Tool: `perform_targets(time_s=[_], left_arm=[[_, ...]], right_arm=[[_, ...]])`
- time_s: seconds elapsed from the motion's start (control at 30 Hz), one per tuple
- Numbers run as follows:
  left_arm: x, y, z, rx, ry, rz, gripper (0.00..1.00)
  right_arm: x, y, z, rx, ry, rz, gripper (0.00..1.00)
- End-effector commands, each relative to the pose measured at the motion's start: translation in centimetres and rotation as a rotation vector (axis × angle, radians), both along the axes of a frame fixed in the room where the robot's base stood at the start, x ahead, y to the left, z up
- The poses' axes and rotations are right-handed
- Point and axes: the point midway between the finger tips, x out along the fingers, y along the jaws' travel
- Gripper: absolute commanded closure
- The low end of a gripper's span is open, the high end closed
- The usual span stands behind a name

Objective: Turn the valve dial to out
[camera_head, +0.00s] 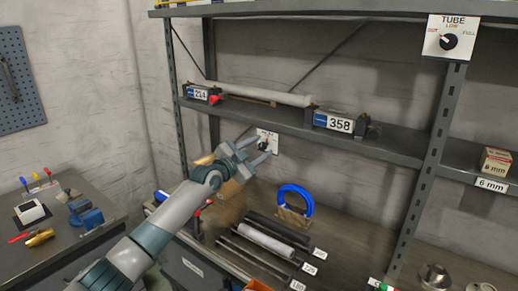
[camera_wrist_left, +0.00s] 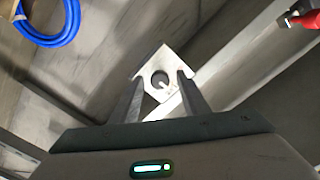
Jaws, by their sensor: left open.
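A small white plate with a dark round dial (camera_head: 264,145) is on the wall below the middle shelf, in the head view; its lettering is too small to read. In the left wrist view the plate looks tilted and its dial (camera_wrist_left: 159,79) has a pale pointer. My left gripper (camera_head: 258,148) is open in front of it, its fingers appearing on either side of the dial in the wrist view (camera_wrist_left: 160,86). I cannot tell whether they touch it. A second dial plate marked TUBE, OUT, LOW, FULL (camera_head: 433,47) is on the upper right post. My right gripper is not in view.
The middle shelf (camera_head: 395,153) runs above my left gripper, carrying a long pale tube between blocks labelled 214 and 358 (camera_head: 334,122). Below are a blue ring (camera_head: 297,189) and several rods on a bench (camera_head: 345,235). A side table (camera_head: 98,205) stands left.

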Motion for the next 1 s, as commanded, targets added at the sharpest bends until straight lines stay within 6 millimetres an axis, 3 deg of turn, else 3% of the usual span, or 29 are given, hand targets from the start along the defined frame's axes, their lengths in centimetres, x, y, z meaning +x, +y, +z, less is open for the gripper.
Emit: perform_targets(time_s=[0.17, 0.33, 0.37, 1.0], left_arm=[[0.0, 0.0, 0.0, 0.000, 0.000, 0.000, 0.58], [0.0, 0.0, 0.0, -0.001, 0.001, 0.000, 0.97], [0.0, 0.0, 0.0, -0.001, 0.001, 0.000, 1.00], [0.0, 0.0, -0.3, -0.127, 0.093, 0.001, 1.00]], right_arm=[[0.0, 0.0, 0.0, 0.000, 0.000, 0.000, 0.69], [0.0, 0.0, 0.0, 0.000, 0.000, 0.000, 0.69], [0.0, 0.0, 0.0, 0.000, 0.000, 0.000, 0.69], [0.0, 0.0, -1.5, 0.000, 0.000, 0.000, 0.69]])
